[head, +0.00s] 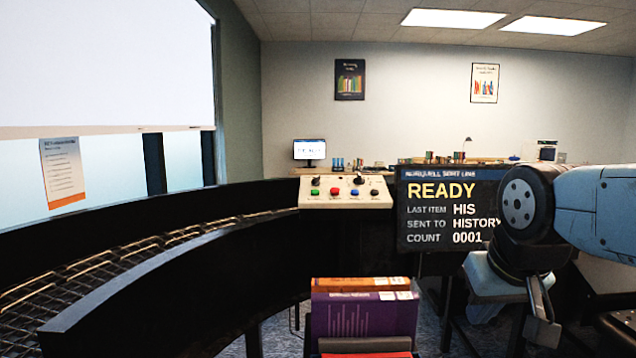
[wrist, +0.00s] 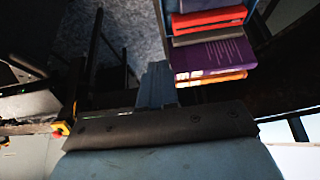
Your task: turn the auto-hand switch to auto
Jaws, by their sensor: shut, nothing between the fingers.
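The sloped control panel (head: 345,203) stands in the middle distance in the head view. It carries dark knobs, one at the upper left (head: 315,181) and one at the upper right (head: 359,180), above green, red and blue buttons. The labels are too small to read, so I cannot tell which knob is the auto-hand switch or where it points. My gripper (head: 541,325) hangs low at the right, well apart from the panel and nearer to me. It is shut and empty; its fingers also show in the wrist view (wrist: 157,82).
A display (head: 450,210) right of the panel reads READY, HIS, HISTORY, 0001. Purple, orange and red books (head: 365,312) stand low in front; they also show in the wrist view (wrist: 213,55). A curved roller conveyor (head: 110,265) with dark walls fills the left.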

